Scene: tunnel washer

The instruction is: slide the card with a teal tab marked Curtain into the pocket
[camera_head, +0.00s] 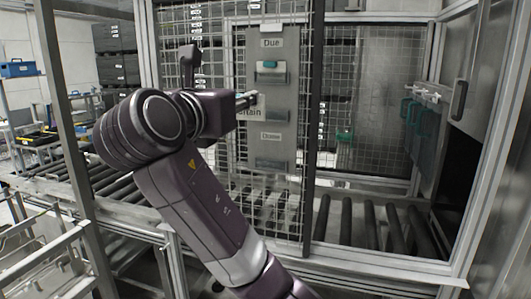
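A grey board (287,95) hangs on the wire mesh, with a "Due" label at its top and pockets one above another. A card with a teal tab (268,64) stands in the top pocket (271,77); I cannot read its marking. My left gripper (248,100) is in front of the board's left edge, at the height of the middle pocket (275,116), hiding part of it. The letters "rtain" show just below the fingertips; I cannot tell what surface bears them. The fingers are too small to judge. A lower pocket (272,163) shows beneath another label. My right gripper is out of view.
A roller conveyor (378,224) runs behind and below the mesh. Metal frame posts stand at both sides. Teal items (415,112) hang from a rail at the right. A blue box (18,68) is at the far left. The mesh right of the board is clear.

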